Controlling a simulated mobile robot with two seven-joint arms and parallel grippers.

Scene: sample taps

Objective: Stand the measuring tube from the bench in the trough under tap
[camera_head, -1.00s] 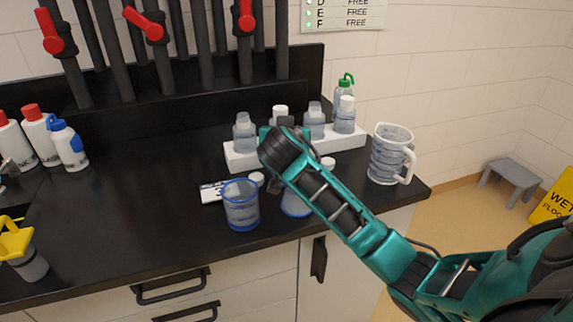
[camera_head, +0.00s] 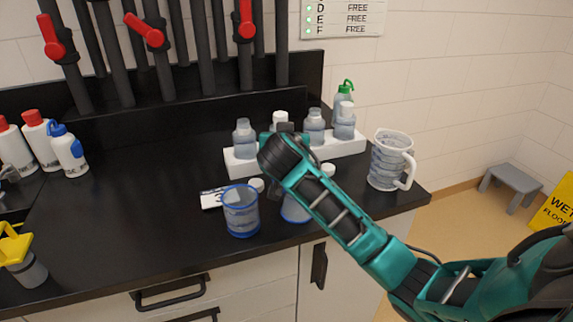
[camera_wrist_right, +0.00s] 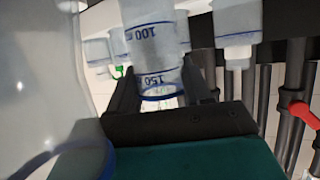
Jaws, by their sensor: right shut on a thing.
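The measuring tube (camera_wrist_right: 155,45) is clear, with blue marks reading 100 and 150 and a blue ring at one end. In the right wrist view it sits between the two dark fingers of my right gripper (camera_wrist_right: 160,95), which is shut on it. That view looks upside down. In the head view my wrist hides the tube and fingertips. Dark pipes with red tap handles (camera_head: 150,29) stand along the back left of the bench. A long black ledge (camera_head: 190,112) lies below them; I cannot see into it. My left gripper is not in view.
Blue-rimmed clear beakers (camera_head: 241,212) (camera_head: 295,208) stand close to my right wrist, near the front edge. Behind are bottles in a white rack (camera_head: 240,168); a jug (camera_head: 390,160) is at the right. Left of the beakers, the black bench top (camera_head: 120,215) is clear.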

